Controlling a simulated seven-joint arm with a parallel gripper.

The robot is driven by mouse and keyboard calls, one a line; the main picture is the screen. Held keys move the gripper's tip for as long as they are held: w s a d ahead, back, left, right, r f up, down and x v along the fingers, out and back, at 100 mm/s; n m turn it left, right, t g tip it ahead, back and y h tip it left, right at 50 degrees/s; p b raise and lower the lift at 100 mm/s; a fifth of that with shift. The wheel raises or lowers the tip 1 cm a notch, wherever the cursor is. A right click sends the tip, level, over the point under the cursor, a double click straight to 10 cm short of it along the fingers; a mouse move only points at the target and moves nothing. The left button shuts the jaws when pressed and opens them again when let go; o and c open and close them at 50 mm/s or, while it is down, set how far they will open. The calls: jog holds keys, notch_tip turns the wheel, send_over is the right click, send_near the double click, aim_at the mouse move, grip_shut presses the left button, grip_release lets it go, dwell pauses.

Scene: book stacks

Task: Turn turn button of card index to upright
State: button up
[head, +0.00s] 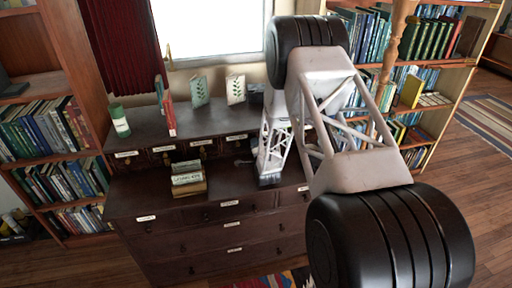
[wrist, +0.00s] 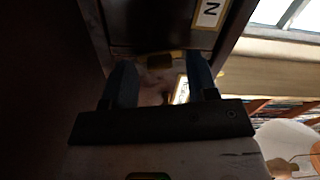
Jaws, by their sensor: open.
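The card index (head: 178,154) is the row of small dark wooden drawers with white labels under the top of the cabinet in the head view. In the wrist view, a dark drawer front (wrist: 150,30) with a pale label reading "N" fills the top. A small brass-coloured piece (wrist: 159,61) lies between and just beyond my fingertips; I cannot tell whether it is the turn button or which way it points. My gripper (wrist: 161,75) is open, its two dark fingers either side of that piece, with no clear contact. In the head view my arm covers the right part of the card index.
A small stack of books (head: 188,180) lies on the cabinet ledge left of my arm. A green-and-white cylinder (head: 119,121), a red book (head: 169,116) and two leaf-patterned cards stand on the top. Bookshelves flank the cabinet. The ledge between the stack and my arm looks mostly clear.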

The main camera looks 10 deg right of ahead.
jog(key=shift+w, duration=0.3)
jog(key=c, duration=0.9)
jog(key=shift+m, duration=1.5)
jog(key=o, duration=0.9)
